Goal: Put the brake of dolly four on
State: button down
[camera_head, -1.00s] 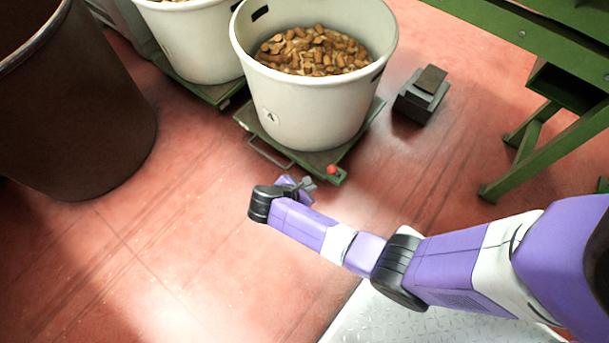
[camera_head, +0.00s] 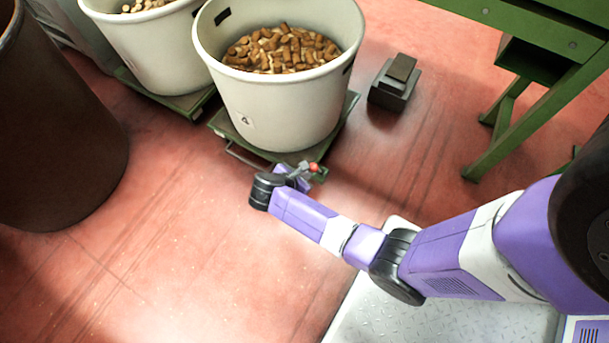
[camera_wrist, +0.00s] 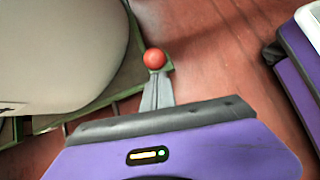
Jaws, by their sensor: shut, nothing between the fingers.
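Dolly four (camera_head: 345,118) is a low green platform under a white tub (camera_head: 283,110) marked 4, which holds cork stoppers (camera_head: 282,48). The brake's red knob (camera_head: 313,167) is at the dolly's front right corner. In the wrist view the red knob (camera_wrist: 154,58) shows just beyond the tips of my gripper (camera_wrist: 155,88). My gripper (camera_head: 303,168) is shut and empty, right at the knob in the head view. I cannot tell whether its fingers touch the knob. The brake's lever below the knob is hidden by my gripper.
A second white tub (camera_head: 150,50) on a green dolly stands at the back left. A big brown bin (camera_head: 60,140) is at the left. A dark pedal-like block (camera_head: 394,85) lies right of dolly four. A green bench (camera_head: 490,150) stands at the right. The red floor in front is clear.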

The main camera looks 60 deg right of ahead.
jog(key=d+r+y+p, duration=0.3)
jog(key=d+y+p, duration=0.4)
jog(key=d, duration=0.7)
jog(key=shift+w+d+p, duration=0.2)
jog(key=shift+p, duration=0.55)
jog(key=shift+d, duration=0.1)
jog(key=shift+r, duration=0.1)
notch_tip(320, 180, up, 8)
jog(key=a+p, duration=0.1)
jog(key=p, duration=0.3)
jog(key=shift+w+a+y, duration=0.25)
jog(key=shift+a+y, duration=0.05)
jog(key=shift+y, duration=0.1)
